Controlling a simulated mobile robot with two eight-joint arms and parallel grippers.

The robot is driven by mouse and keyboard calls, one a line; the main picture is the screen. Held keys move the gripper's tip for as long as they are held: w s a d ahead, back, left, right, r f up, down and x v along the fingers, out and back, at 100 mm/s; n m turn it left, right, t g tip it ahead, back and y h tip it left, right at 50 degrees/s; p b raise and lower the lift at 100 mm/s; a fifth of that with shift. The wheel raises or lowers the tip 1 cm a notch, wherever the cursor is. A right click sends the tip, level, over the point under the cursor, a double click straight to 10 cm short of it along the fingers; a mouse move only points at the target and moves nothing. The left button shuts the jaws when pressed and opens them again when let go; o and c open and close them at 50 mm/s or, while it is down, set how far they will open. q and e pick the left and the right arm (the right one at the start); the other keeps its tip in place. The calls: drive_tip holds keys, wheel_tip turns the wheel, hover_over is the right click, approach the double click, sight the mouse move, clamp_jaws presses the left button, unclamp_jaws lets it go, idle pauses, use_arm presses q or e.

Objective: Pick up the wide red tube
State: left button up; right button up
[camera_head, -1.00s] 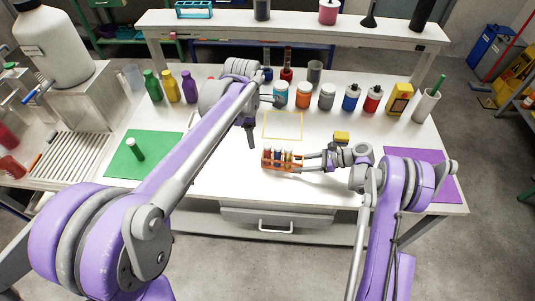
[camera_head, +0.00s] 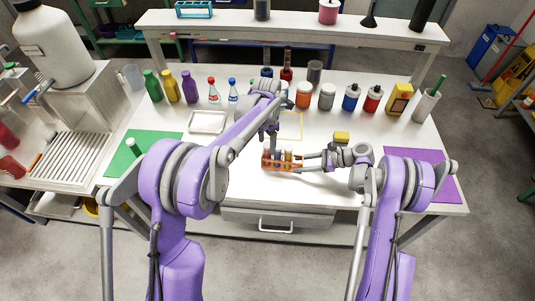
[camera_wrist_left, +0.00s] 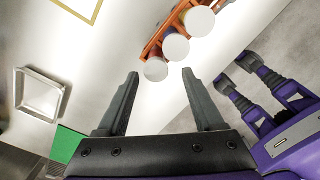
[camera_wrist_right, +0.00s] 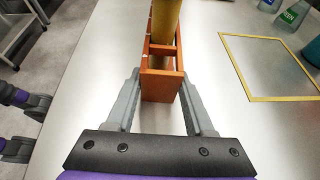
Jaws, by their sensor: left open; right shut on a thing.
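An orange tube rack (camera_head: 285,168) stands on the white table with a few white-capped tubes in it. A reddish tube (camera_head: 266,155) seems to be at its left end, partly hidden by my left gripper (camera_head: 271,150). The left gripper is open and empty, pointing down at that end. In the left wrist view, three white caps lie beyond its fingers (camera_wrist_left: 160,75); the nearest cap (camera_wrist_left: 156,69) is just past the fingertips. My right gripper (camera_wrist_right: 160,85) is shut on the right end of the rack (camera_wrist_right: 162,86).
A yellow outline (camera_head: 301,126) lies on the table behind the rack. A small yellow block (camera_head: 341,137) sits right of the outline. A white tray (camera_head: 207,122) lies to the left.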

sight(267, 155)
use_arm(q)
drive_tip(key=f, duration=0.5)
drive_tip(key=shift+w+d+f, duration=0.1)
drive_tip(key=shift+w, duration=0.25)
clamp_jaws()
